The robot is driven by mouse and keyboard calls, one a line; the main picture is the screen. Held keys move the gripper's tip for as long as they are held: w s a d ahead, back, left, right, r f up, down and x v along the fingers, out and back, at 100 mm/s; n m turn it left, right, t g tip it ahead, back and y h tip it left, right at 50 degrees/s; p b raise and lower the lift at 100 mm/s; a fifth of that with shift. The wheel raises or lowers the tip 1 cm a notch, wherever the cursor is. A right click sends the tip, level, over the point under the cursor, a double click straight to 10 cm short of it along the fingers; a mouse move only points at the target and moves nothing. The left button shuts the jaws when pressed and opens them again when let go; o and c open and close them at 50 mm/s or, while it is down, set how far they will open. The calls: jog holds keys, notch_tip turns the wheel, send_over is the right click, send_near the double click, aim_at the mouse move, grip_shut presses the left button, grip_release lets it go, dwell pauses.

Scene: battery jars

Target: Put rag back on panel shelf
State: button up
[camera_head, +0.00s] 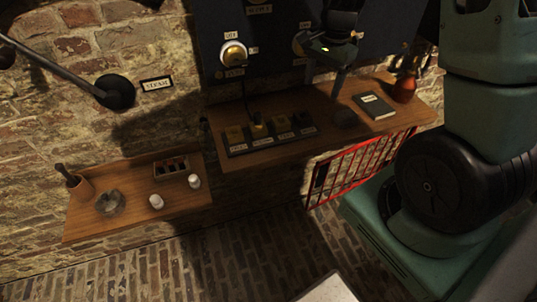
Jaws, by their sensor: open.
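A small dark, lumpy thing that looks like the rag (346,117) lies on the wooden panel shelf (408,115), left of a dark book. The shelf runs along the brick wall under the dark panel. My gripper (338,92) is above the shelf, just above and left of the rag, pointing down. It is open, with nothing seen between its fingers. The picture is dark, so I cannot tell whether a finger touches the rag.
The book (374,106) and a reddish-brown jug (404,88) stand to the right. A dark tray (268,134) with several blocks is on the left. A lower shelf (90,225) holds cups and a box.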

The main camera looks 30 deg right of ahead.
jog(key=s+a+r+n, duration=0.2)
jog(key=a+n, duration=0.3)
jog(key=a, duration=0.4)
jog(key=s+a+r+n, duration=0.2)
jog(key=a+n, duration=0.2)
jog(key=a, duration=0.4)
jog(key=s+a+r+n, duration=0.2)
jog(key=s+a+n, duration=1.1)
jog(key=s+n, duration=0.1)
jog(key=shift+s, duration=0.65)
